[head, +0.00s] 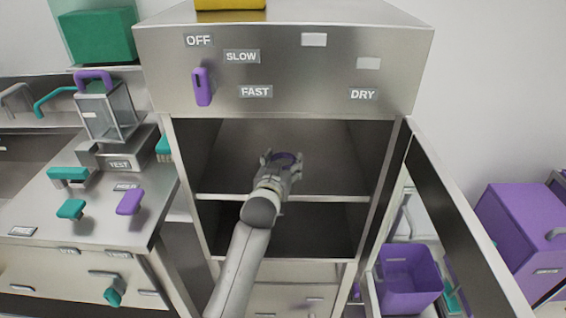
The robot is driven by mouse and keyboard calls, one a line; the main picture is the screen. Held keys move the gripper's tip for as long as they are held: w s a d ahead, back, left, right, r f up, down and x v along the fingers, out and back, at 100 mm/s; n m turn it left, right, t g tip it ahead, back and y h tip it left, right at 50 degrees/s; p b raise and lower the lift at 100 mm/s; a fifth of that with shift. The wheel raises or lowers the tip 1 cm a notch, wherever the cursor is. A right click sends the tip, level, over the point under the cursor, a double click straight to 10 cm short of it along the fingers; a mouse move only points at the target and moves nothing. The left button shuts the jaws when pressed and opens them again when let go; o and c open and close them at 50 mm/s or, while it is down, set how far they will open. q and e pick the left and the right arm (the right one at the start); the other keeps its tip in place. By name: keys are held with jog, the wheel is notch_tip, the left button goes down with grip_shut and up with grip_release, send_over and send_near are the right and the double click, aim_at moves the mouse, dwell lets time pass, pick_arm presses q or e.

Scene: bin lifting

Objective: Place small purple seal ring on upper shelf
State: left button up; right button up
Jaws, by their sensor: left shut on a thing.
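The small purple seal ring (285,156) is held between the fingers of my left gripper (282,160). The gripper is shut on it at the opening of the upper compartment of the open metal cabinet. The upper shelf (325,197) shows as a light front edge below and beside the gripper. The gripper hides part of the ring and of the shelf. I cannot tell whether the ring touches the shelf. My right gripper is not in view.
The cabinet door (465,225) stands open at the right. A purple bin (408,280) sits low beside it, and a large purple box (525,235) stands farther right. A bench (85,215) with purple and teal handles is at the left. The upper compartment looks otherwise empty.

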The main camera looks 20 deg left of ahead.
pick_arm(q)
jog(key=shift+s+f, duration=0.1)
jog(key=shift+f, duration=0.65)
jog(key=o, duration=0.7)
jog(key=shift+f, duration=0.1)
jog(key=o, duration=0.4)
jog(key=shift+f, duration=0.15)
jog(key=shift+d, duration=0.15)
jog(key=shift+r, duration=0.4)
jog(key=s+r, duration=0.3)
jog(key=s, duration=0.8)
jog(key=shift+s+d, duration=0.3)
jog(key=shift+d, duration=0.05)
